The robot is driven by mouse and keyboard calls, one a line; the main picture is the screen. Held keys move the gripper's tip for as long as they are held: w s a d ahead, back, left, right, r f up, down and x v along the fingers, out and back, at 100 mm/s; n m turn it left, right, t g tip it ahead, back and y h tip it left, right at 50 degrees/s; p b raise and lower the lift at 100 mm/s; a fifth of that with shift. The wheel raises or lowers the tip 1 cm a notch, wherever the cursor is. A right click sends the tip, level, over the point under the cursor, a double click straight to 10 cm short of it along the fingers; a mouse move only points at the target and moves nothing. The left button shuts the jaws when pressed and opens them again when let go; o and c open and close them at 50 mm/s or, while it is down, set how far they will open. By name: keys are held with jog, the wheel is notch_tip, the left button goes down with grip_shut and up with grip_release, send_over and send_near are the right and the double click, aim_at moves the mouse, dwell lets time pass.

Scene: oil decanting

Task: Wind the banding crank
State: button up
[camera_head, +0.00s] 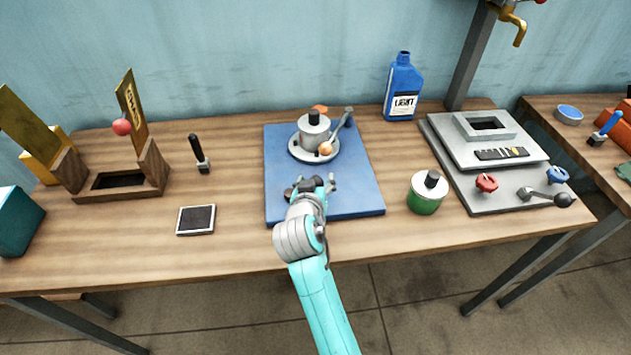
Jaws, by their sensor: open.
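A round grey device (314,133) with a black top knob stands on a blue mat (282,170). A grey lever (343,121) and an orange-tan ball knob (326,148) show at its right side; I cannot tell exactly how they join. Another crank (541,194), a grey arm with a black ball knob, sits at the front right of a grey panel (460,165). No label shows which is the banding crank. My gripper (311,186) is open and empty, over the mat in front of the round device and apart from it.
A green jar (425,193) stands just right of the mat, with a blue bottle (403,90) behind. A red knob (487,183) and blue knob (557,175) sit on the panel. Left are a brush (200,154), a dark square pad (196,219) and a wooden frame (119,182).

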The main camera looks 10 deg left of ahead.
grip_shut()
jog(key=shift+w+a+n+y, duration=0.15)
jog(key=shift+w+n+y, duration=0.25)
jog(key=shift+n+y, duration=0.45)
jog(key=shift+w+a+n+y, duration=0.15)
jog(key=shift+w+n+y, duration=0.25)
jog(key=shift+n+y, duration=0.4)
jog(key=shift+w+a+n+g+y, duration=0.35)
jog(key=shift+n+g+y, duration=0.15)
jog(key=shift+n+y, duration=0.35)
jog(key=shift+w+a+n+g+y, duration=0.3)
jog(key=shift+n+g+y, duration=0.25)
jog(key=shift+y, duration=0.45)
grip_release()
